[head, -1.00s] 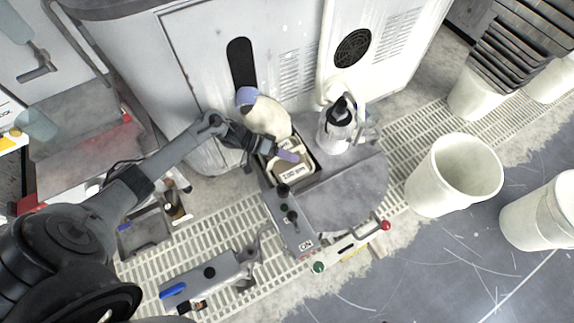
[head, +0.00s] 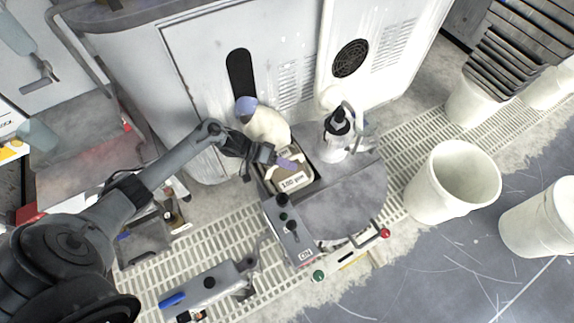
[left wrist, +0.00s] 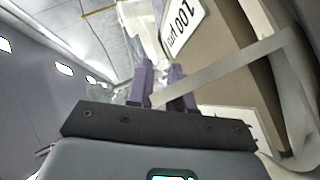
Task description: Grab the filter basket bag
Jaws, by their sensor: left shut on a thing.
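The filter basket bag (head: 273,181) is tan, with a white label reading about "100 µm". In the head view it sits in a dark, square-edged opening beside a round grey platen. My left gripper (head: 287,163) has purple fingers and is over the bag's upper part. In the left wrist view the bag (left wrist: 222,75) fills the right side, with its label above the fingers. A pale strap crosses beside the fingers of the left gripper (left wrist: 160,88). The gripper is shut on the bag; the exact gripped part is hard to see. My right gripper is not in view.
A cream bottle with a blue-purple cap (head: 266,126) stands behind the bag. A control panel with knobs (head: 290,228) is in front. White buckets (head: 452,183) stand on the right. A white cabinet is behind.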

